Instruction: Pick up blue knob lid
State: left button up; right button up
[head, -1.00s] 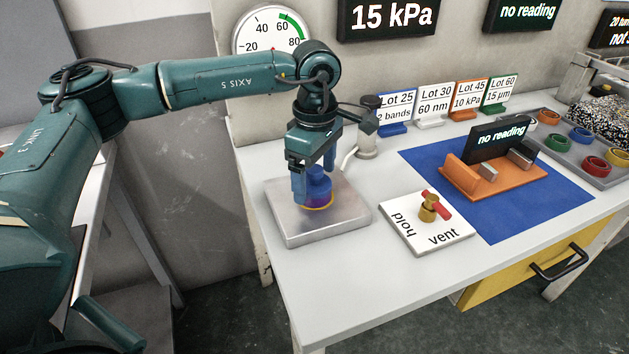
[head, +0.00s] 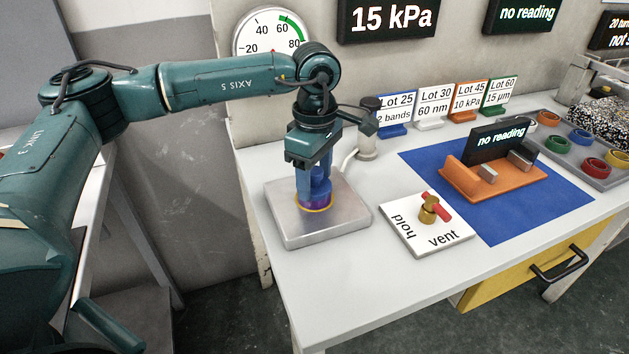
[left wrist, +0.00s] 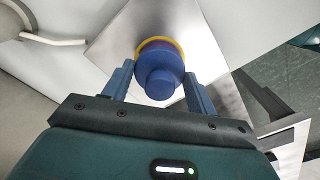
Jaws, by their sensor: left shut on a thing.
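The blue knob lid (head: 318,185) sits over the metal plate (head: 345,222), with a thin yellow ring (head: 318,209) around its lower edge. In the left wrist view the lid (left wrist: 160,68) shows its round knob, with the yellow ring behind it. My left gripper (head: 315,190) points straight down from above, its blue fingers on either side of the lid. In the left wrist view the fingers of my left gripper (left wrist: 158,85) flank the lid, shut on it. The lid looks level and low at the plate; I cannot tell any gap beneath. My right gripper is not in view.
A hold/vent board (head: 430,228) with a red-handled brass valve stands right of the plate. Behind the plate is a grey post (head: 367,140) with a hose. An orange fixture (head: 490,178) sits on a blue mat (head: 520,220). Lot signs (head: 433,105) line the back.

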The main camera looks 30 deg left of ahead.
aim_at(317, 171)
pick_arm(q)
notch_tip(317, 171, up, 10)
jog(key=shift+r+p, duration=0.1)
jog(key=shift+p, duration=0.3)
jog(key=shift+d, duration=0.2)
